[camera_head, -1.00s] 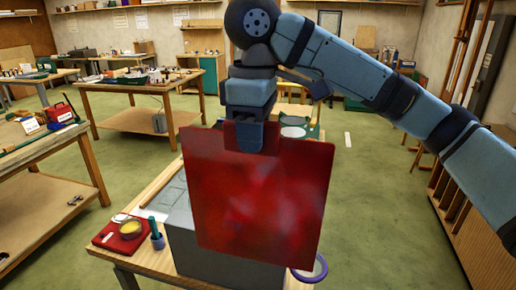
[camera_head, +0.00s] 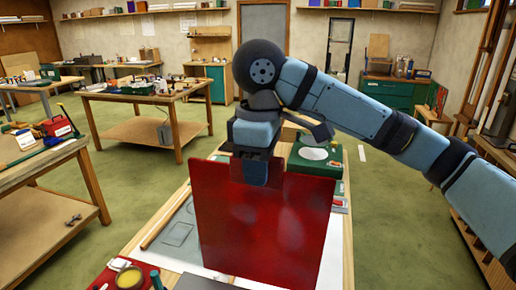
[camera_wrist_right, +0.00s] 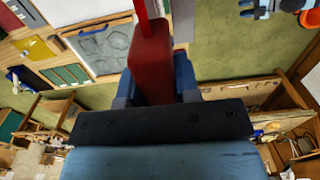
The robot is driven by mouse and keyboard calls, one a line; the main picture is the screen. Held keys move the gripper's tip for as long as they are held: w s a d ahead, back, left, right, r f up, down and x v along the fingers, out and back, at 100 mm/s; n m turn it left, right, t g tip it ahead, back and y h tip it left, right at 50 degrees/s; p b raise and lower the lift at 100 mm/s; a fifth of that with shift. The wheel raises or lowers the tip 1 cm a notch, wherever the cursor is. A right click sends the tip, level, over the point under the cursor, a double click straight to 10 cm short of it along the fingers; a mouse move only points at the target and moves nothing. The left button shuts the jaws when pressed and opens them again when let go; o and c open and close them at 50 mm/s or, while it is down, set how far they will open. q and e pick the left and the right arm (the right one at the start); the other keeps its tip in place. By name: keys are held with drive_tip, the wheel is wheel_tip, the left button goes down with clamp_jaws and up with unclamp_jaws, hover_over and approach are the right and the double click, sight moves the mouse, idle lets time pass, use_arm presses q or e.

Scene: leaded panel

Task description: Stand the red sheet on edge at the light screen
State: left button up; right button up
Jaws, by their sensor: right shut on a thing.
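The red sheet (camera_head: 265,230) hangs upright, its broad face toward the head camera. My right gripper (camera_head: 250,176) is shut on the dark red grip piece at its top edge. In the wrist view, the blue fingers of this gripper (camera_wrist_right: 153,88) clamp the dark red grip piece (camera_wrist_right: 150,62), and the sheet shows nearly edge-on beyond it. The sheet is in front of the work table (camera_head: 150,213); whether its lower edge touches anything cannot be told. I cannot pick out the light screen with certainty; the sheet may hide it. My left gripper is not in view.
A pale sheet with a drawing (camera_head: 180,232) lies on the table behind the red sheet. A red tray with a yellow dish (camera_head: 130,277) is at the near left. A green case (camera_head: 318,155) is at the far end. A yellow piece (camera_wrist_right: 35,48) shows in the wrist view.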

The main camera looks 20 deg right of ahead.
drive_tip(key=shift+f, duration=1.55)
use_arm(q)
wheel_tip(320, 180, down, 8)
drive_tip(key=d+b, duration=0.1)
drive_tip(key=b, duration=0.9)
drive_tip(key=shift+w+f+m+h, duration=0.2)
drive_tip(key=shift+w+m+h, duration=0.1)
use_arm(e)
drive_tip(key=shift+f, duration=10.15)
